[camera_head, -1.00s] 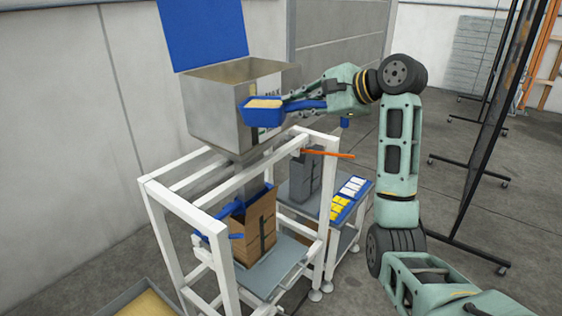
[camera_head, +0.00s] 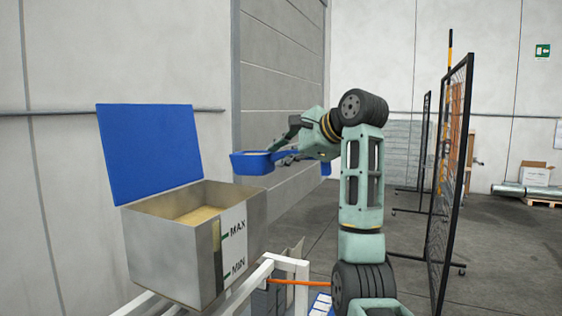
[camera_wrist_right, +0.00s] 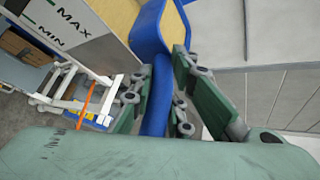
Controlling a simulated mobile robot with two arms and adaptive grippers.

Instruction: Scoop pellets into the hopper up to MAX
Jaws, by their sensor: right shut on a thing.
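The steel hopper (camera_head: 165,255) stands at left in the head view, its blue lid (camera_head: 150,152) open. Tan pellets (camera_head: 200,215) lie inside, below the rim. The front has a dark sight strip (camera_head: 216,252) beside MAX and MIN marks; the exact level against MAX is hard to read. My right gripper (camera_head: 284,152) is shut on the handle of the blue scoop (camera_head: 252,166), held above and right of the hopper. In the right wrist view the handle (camera_wrist_right: 158,105) runs between the fingers of the gripper (camera_wrist_right: 160,72). My left gripper is out of view.
A white frame (camera_head: 288,264) stands beside and below the hopper, with an orange bar (camera_head: 300,283) near it. A dark mesh fence (camera_head: 450,190) stands at right. Open floor (camera_head: 410,285) lies between. A box (camera_head: 535,174) sits far back.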

